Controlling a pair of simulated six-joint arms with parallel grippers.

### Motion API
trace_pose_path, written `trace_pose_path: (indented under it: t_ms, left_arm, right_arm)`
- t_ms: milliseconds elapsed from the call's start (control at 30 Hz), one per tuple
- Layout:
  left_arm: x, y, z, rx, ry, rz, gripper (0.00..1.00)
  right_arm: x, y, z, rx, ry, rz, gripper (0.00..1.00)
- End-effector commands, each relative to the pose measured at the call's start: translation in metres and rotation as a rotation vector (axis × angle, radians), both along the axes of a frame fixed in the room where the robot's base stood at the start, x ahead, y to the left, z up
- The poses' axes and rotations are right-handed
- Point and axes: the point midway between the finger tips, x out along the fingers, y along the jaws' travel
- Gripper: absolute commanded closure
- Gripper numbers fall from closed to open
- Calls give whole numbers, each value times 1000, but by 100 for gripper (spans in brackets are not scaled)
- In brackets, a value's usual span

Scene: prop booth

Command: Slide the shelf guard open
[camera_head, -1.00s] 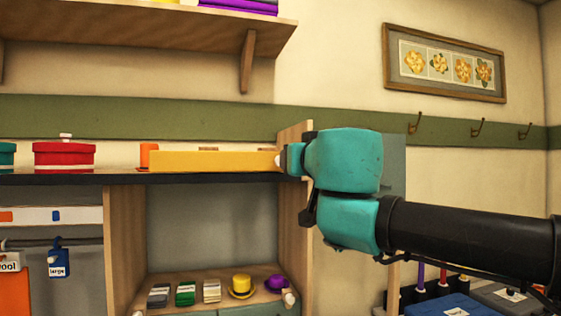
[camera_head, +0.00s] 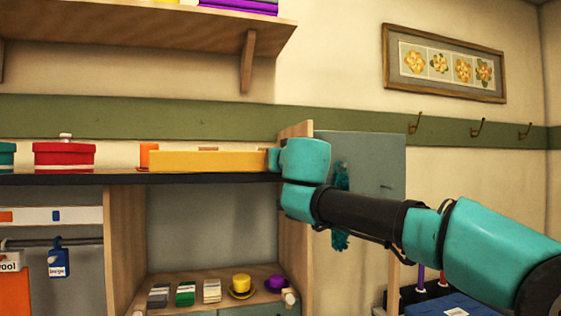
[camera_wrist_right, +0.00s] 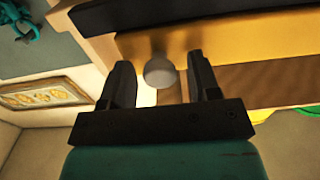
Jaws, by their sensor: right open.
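The shelf guard is a long yellow bar (camera_head: 210,161) along the front of the dark shelf (camera_head: 130,178). In the right wrist view, the guard (camera_wrist_right: 235,55) carries a pale round knob (camera_wrist_right: 160,72). My right gripper (camera_wrist_right: 160,64) is open, with one finger on each side of the knob; I cannot tell whether either finger touches it. In the head view, my right arm's teal wrist is at the guard's right end and hides the knob and fingers. My left gripper is not in view.
A red box (camera_head: 63,153) and an orange item (camera_head: 149,154) stand on the shelf. A wooden side panel (camera_head: 296,220) is close to my right wrist. Below, a lower shelf holds small items, including a yellow hat (camera_head: 241,284) and a purple hat (camera_head: 276,283).

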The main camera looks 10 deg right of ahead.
Motion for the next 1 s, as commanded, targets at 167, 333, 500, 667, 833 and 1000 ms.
trace_pose_path:
  t_ms: [167, 333, 500, 667, 833, 1000]
  left_arm:
    - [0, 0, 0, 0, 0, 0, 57]
    - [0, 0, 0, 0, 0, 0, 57]
    - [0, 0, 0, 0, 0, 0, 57]
    - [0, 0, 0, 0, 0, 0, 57]
    - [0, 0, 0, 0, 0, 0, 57]
    - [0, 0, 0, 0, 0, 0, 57]
  right_arm:
    - [5, 1, 0, -1, -1, 1, 44]
    - [5, 1, 0, -1, 0, 1, 44]
    - [5, 1, 0, -1, 0, 1, 57]
    - [5, 1, 0, -1, 0, 1, 72]
    - [5, 1, 0, -1, 0, 1, 89]
    - [4, 1, 0, -1, 0, 1, 100]
